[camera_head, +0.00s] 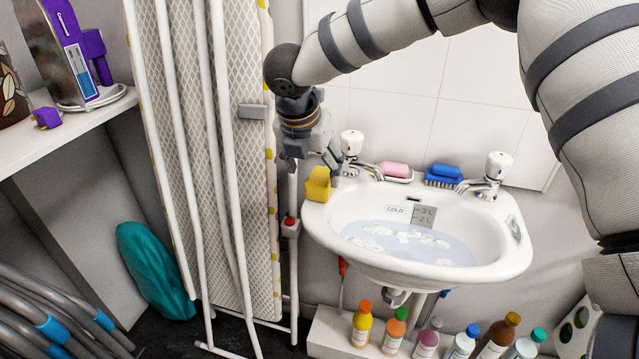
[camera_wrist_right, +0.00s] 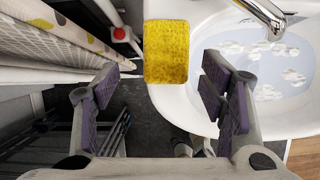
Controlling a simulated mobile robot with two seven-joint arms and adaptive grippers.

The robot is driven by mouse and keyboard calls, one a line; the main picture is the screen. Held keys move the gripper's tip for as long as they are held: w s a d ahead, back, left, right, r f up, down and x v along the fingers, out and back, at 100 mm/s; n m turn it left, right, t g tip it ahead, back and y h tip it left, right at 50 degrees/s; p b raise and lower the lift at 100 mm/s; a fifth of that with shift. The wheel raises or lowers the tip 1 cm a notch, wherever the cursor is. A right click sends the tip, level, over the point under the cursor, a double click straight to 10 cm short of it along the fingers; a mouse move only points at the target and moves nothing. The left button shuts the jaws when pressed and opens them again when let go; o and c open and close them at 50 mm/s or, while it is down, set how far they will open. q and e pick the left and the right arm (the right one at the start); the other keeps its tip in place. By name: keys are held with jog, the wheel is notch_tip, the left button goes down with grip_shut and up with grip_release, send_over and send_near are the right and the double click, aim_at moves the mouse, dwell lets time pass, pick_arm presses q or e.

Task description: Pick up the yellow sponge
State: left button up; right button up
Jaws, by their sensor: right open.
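The yellow sponge (camera_head: 319,184) rests on the left rim of the white sink (camera_head: 517,262), beside the left tap (camera_head: 352,150). My right gripper (camera_head: 308,160) hangs above and just behind the sponge, pointing down. In the right wrist view the sponge (camera_wrist_right: 167,52) shows ahead of the open jaws, between the lines of the two fingers (camera_wrist_right: 165,105). The fingers are spread wide with nothing between their pads. My left gripper is not in view.
A pink soap (camera_head: 394,170) and a blue brush (camera_head: 443,175) lie along the sink's back edge. The ironing board (camera_head: 250,200) and white rack poles stand close left of my right gripper. Several bottles (camera_head: 362,325) stand below the sink. Soapy water fills the basin.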

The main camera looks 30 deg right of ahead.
aim_at(321, 175)
jog(key=d+f, duration=0.1)
jog(key=f, duration=0.1)
jog(key=w+d+f, duration=0.1)
jog(key=f, duration=0.1)
jog(key=shift+d, duration=0.2)
jog(key=shift+w+d+f, duration=0.1)
jog(key=shift+c, duration=1.1)
jog(key=c, duration=0.9)
jog(key=shift+o, duration=0.2)
jog(key=shift+r, duration=0.2)
